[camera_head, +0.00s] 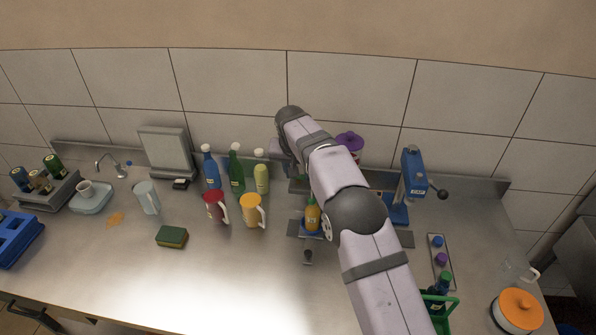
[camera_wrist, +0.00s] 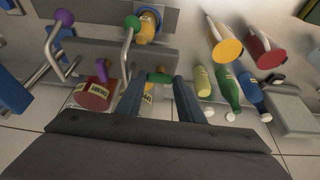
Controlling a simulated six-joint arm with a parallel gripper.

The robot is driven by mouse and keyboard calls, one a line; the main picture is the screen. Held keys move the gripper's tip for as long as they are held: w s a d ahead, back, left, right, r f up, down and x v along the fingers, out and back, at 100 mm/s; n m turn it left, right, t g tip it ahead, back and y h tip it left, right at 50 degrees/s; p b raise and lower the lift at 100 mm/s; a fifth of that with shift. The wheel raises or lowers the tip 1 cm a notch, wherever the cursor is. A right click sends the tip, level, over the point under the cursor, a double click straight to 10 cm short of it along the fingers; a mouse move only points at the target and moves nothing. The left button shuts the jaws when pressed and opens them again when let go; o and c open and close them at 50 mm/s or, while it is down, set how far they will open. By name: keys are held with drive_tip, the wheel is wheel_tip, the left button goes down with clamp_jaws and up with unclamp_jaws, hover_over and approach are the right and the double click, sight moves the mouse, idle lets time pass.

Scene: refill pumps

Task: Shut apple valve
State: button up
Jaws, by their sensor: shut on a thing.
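A green valve handle (camera_wrist: 160,77) lies between my fingertips in the wrist view, in front of a container with a pale label (camera_wrist: 146,109). I take it for the apple valve, but the label is too small to read. My gripper (camera_wrist: 161,84) is shut on this handle. A pump lever with a green knob (camera_wrist: 132,22) stands beside it. In the head view my arm hides the valve and the fingertips.
A lever with a purple knob (camera_wrist: 65,17) and a red container (camera_wrist: 95,95) stand close to my gripper. A green bottle (camera_head: 236,168), other bottles, a red mug (camera_head: 216,207) and a yellow mug (camera_head: 252,211) are to the left. A blue press (camera_head: 413,180) is to the right.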

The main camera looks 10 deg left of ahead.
drive_tip(key=o, duration=1.1)
drive_tip(key=shift+c, duration=0.2)
drive_tip(key=p+v, duration=0.1)
drive_tip(key=v, duration=0.7)
drive_tip(key=shift+p, duration=0.3)
drive_tip(key=shift+a, duration=0.1)
drive_tip(key=s+d+f+g+b, duration=0.1)
drive_tip(key=s+d+f+b, duration=0.15)
drive_tip(key=s+d, duration=0.45)
drive_tip(key=s+d+f+g+b, duration=0.1)
drive_tip(key=s+d+f+b, duration=0.1)
drive_tip(key=s+d+f, duration=0.5)
drive_tip(key=s+d+f+b, duration=0.1)
drive_tip(key=s+d+f, duration=0.1)
drive_tip(key=s, duration=0.5)
drive_tip(key=s+d+f+g+b, duration=0.1)
drive_tip(key=s+d+f, duration=0.2)
drive_tip(key=s+d, duration=0.2)
drive_tip(key=s+d+f+g+b, duration=0.1)
drive_tip(key=s+d+f+b, duration=0.1)
drive_tip(key=s, duration=0.8)
drive_tip(key=shift+d+f, duration=0.45)
drive_tip(key=shift+d, duration=0.55)
